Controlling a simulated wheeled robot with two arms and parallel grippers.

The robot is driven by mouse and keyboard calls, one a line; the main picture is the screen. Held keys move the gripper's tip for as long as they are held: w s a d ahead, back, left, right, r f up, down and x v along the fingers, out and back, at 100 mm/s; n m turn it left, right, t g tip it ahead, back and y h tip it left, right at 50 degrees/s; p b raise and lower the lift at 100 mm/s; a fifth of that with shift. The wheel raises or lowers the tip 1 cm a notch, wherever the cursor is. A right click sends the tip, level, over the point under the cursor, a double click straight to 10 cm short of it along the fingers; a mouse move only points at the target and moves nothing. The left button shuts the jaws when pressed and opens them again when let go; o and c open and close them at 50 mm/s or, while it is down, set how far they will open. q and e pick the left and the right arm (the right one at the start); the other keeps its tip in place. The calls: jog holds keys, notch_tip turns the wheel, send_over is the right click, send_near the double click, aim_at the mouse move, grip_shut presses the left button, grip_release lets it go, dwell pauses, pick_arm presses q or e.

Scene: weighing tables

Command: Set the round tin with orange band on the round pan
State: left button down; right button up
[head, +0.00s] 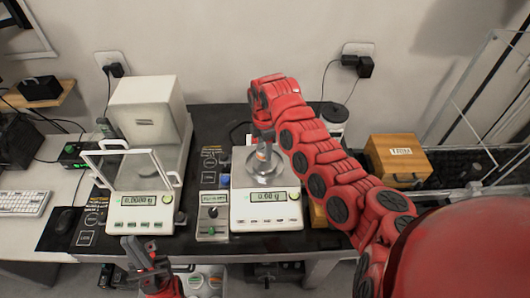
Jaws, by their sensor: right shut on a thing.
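The round pan (265,178) is a shiny metal disc on top of the white balance (266,211) in the middle of the table. My right arm reaches in from the right, and its gripper (264,143) points down over the pan. It is shut on a small round tin with an orange band (264,153), mostly hidden by the fingers. I cannot tell whether the tin touches the pan.
An analytical balance (147,200) with a glass shield stands to the left. A small control box (212,215) sits between the balances. A wooden box (397,158) stands to the right, and a canister (334,114) is partly behind my right arm.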

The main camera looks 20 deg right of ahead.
notch_tip(320, 180, down, 3)
jog(key=shift+w+d+p, duration=0.1)
jog(key=shift+d+p, duration=0.05)
jog(key=shift+p, duration=0.95)
jog(key=shift+f, duration=0.25)
jog(key=shift+f, duration=0.2)
jog(key=o, duration=1.4)
jog(key=shift+r, duration=0.1)
